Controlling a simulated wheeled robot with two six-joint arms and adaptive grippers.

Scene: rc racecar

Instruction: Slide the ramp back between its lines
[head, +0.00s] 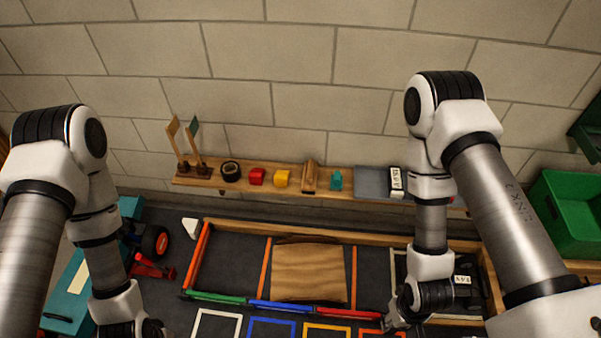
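The ramp (309,274) is a brown wooden wedge or board lying in the wood-framed dark track area. It appears to sit between two orange lines, the left line (265,266) close to its left edge and the right line (353,272) close to its right edge. My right gripper (394,322) is low at the front of the track, right of the ramp and apart from it. Its finger opening is not clear. My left gripper (152,331) is at the bottom edge, left of the track, mostly cut off and far from the ramp.
Green (216,298), blue (280,307) and red (347,314) bars line the track's front. Coloured square outlines lie before them. A wooden shelf (213,184) holds small items behind. A red car part (152,268) and teal box (70,295) stand left; a green bin (568,212) stands right.

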